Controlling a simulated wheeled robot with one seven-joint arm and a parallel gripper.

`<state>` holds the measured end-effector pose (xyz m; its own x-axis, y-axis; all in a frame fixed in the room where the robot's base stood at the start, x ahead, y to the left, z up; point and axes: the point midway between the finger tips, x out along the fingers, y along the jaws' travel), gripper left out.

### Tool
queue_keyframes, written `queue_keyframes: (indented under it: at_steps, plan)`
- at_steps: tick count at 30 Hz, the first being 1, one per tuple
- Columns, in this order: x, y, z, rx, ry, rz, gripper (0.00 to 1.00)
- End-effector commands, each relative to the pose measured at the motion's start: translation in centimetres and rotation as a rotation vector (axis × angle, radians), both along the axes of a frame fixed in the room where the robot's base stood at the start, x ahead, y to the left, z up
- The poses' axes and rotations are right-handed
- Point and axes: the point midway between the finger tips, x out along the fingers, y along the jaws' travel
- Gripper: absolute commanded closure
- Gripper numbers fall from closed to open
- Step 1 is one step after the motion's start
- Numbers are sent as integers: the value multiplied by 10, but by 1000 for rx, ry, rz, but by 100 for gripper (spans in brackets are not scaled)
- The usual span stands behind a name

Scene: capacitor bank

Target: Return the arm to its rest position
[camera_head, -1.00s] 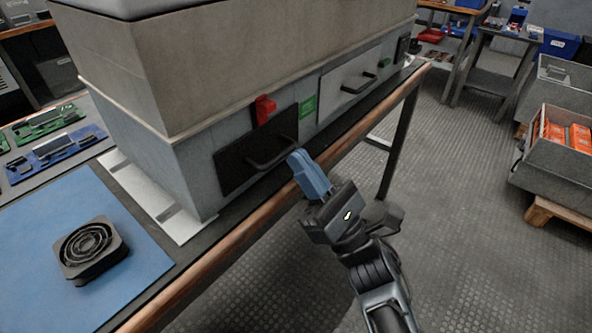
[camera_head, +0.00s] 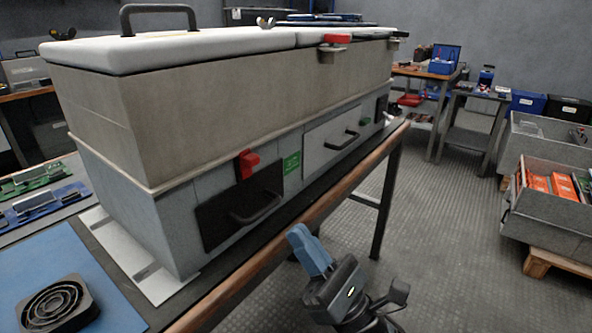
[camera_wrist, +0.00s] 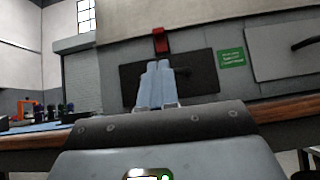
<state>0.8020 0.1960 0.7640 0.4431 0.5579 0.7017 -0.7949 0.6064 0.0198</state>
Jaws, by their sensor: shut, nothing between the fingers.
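My gripper (camera_head: 308,250) is in the lower middle of the head view, in front of the bench edge and apart from it. Its blue fingers are together with nothing between them, and they also show in the wrist view (camera_wrist: 156,84). Facing it is a large grey cabinet (camera_head: 165,215) with a beige upper body and white lid. Its dark panel (camera_head: 238,210) has a black handle and is closed. A red latch (camera_head: 248,163) sits above that panel and also shows in the wrist view (camera_wrist: 160,41). The fingers partly hide the dark panel in the wrist view.
The bench's wooden edge (camera_head: 335,190) runs close to my gripper. A black fan (camera_head: 58,304) lies on a blue mat (camera_head: 110,290) at left. Orange items fill a grey bin (camera_head: 545,205) on a pallet at right. The floor (camera_head: 440,220) between is clear.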

Motion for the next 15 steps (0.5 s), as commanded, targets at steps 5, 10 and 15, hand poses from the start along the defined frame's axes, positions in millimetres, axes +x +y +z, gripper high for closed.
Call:
queue_keyframes:
  at_steps: [5, 10, 15]
  plan:
    - [-26, -26, -27, 94, 178, 60, 100]
    - [-72, -66, -61, 303, 471, 167, 100]
    - [-124, -104, -86, 566, 745, 266, 100]
